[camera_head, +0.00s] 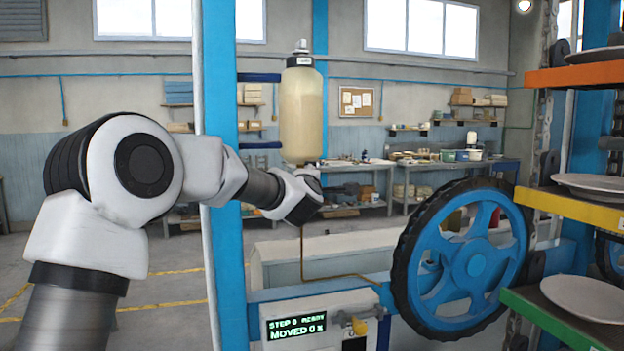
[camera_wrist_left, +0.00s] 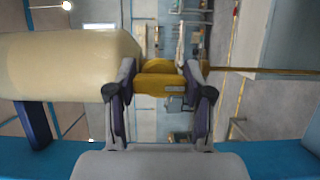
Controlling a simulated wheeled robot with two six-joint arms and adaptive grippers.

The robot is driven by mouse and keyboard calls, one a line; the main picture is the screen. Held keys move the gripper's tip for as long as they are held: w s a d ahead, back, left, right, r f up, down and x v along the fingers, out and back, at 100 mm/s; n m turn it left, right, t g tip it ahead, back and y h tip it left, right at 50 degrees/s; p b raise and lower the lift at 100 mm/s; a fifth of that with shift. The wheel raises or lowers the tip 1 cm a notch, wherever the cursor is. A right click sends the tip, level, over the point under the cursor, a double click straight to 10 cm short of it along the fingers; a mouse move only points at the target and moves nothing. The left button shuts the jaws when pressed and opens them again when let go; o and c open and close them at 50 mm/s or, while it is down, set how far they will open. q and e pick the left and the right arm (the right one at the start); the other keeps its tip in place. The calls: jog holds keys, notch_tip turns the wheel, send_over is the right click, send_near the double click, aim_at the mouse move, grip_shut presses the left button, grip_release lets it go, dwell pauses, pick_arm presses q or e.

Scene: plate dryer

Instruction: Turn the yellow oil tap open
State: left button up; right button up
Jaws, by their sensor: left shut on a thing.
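The oil bottle (camera_head: 301,115) is a pale cream cylinder with a dark cap, mounted upright on the blue post. It also shows in the left wrist view (camera_wrist_left: 65,65), lying sideways there. The yellow oil tap (camera_wrist_left: 158,82) is just past the bottle's bottom end, between my left gripper's fingers. My left gripper (camera_wrist_left: 160,100) is shut on the tap, one finger on each side. In the head view my left gripper (camera_head: 308,185) is directly under the bottle and hides the tap. A thin brown pipe (camera_head: 302,255) runs down from there. My right gripper is out of view.
A blue wheel with a black rim (camera_head: 462,258) stands to the right. Coloured shelves with plates (camera_head: 590,298) are at far right. The blue post (camera_head: 221,100) is close to my left arm.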

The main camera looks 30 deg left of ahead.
pick_arm(q)
jog(key=o, duration=1.2)
jog(key=shift+c, duration=0.2)
jog(key=shift+a, duration=0.15)
jog(key=v, duration=1.1)
jog(key=shift+s, duration=0.35)
